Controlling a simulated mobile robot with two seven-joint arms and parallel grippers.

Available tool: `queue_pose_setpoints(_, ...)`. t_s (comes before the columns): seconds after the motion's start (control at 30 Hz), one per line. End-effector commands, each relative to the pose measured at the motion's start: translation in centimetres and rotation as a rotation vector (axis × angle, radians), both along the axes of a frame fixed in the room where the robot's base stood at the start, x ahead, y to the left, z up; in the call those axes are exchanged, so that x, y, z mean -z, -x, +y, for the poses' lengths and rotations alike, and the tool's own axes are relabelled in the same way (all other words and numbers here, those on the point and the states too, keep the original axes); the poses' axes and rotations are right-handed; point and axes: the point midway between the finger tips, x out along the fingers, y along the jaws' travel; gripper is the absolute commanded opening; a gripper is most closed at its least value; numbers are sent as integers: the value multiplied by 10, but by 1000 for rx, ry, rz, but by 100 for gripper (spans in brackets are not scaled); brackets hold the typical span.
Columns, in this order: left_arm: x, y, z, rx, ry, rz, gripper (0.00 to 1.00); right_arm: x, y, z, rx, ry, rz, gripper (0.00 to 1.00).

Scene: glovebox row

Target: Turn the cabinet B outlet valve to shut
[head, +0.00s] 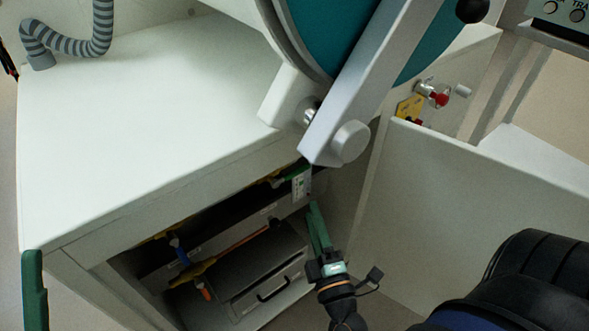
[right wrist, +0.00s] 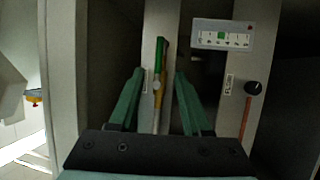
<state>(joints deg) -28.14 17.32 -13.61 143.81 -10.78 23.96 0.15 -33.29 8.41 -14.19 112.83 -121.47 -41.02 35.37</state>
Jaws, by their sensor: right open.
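In the right wrist view a green lever handle (right wrist: 160,55) stands in line with a yellow-brown pipe (right wrist: 158,92). It looks like the valve, but I cannot read a name on it. My right gripper (right wrist: 160,78) is open, its two green fingers on either side of the pipe and lever, seemingly not touching them. In the head view the right gripper (head: 314,207) reaches the cabinet's open front below a green handle (head: 288,178), which is partly hidden under the worktop. One green finger of my left gripper (head: 34,290) shows at the left edge.
A white panel (right wrist: 222,36) with small keys and a black knob (right wrist: 253,88) lie right of the lever. A teal door (head: 345,30) with a silver bar hangs above. A red-handled valve (head: 440,99) sits at the right. The white worktop (head: 130,110) is mostly clear.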

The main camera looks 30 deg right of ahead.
Motion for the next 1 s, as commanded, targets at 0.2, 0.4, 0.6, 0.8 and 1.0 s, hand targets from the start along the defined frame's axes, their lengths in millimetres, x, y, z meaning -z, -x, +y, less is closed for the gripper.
queue_pose_setpoints(0.2,-2,0,0,-1,-1,-2,50,-7,-25,-9,3,2,-7,48)
queue_pose_setpoints(0.4,-5,0,0,-4,-3,-4,50,-15,-65,-22,3,2,-7,48)
queue_pose_setpoints(0.6,-7,0,0,-6,-4,-6,50,-21,-97,-32,3,2,-4,48)
queue_pose_setpoints(0.8,-7,0,0,-7,-4,-7,50,-23,-113,-38,1,3,-2,48)
queue_pose_setpoints(1.0,-7,0,0,-6,-4,-8,50,-23,-116,-38,-1,2,0,48)
